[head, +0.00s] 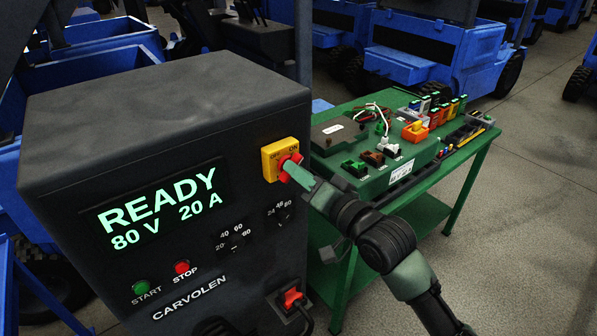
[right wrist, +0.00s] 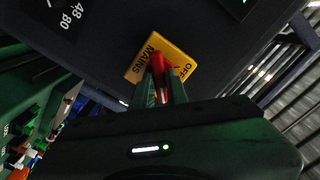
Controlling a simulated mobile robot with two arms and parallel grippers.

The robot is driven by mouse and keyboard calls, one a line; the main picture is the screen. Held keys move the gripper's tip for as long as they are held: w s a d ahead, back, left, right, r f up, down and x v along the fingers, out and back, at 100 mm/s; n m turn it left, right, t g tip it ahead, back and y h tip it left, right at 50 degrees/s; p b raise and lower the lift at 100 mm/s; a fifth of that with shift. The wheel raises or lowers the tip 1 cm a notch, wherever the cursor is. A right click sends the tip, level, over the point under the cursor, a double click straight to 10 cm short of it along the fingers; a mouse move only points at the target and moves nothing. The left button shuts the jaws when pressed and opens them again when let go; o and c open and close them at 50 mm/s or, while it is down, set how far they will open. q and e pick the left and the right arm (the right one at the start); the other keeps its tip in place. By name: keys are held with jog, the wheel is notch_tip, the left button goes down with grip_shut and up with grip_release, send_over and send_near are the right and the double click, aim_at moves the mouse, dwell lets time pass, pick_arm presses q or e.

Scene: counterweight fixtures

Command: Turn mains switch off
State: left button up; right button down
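The mains switch is a red knob (head: 291,164) on a yellow plate (head: 270,159), high on the right of the dark charger's front. "ON" shows at the plate's upper right in the head view. "MAINS" and "OFF" show on the plate in the right wrist view (right wrist: 140,66). My right gripper (head: 295,172) reaches the knob from the right. In the right wrist view its two green fingers (right wrist: 161,85) lie either side of the red knob (right wrist: 157,64), close against it. The fingers hide part of the knob, so its exact angle is unclear. My left gripper is not in view.
The charger (head: 170,110) display (head: 160,208) reads "READY 80 V 20 A". Green START (head: 141,287) and red STOP (head: 182,267) buttons sit below it. A green table (head: 462,160) with connectors and wires stands behind my right arm. Blue vehicles (head: 425,50) stand behind. Floor at right is clear.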

jog(key=shift+n, duration=0.4)
jog(key=n+p, duration=0.6)
jog(key=n, duration=1.1)
jog(key=shift+s+a+r, duration=0.1)
dwell(0.5)
jog(key=c, duration=1.4)
grip_release()
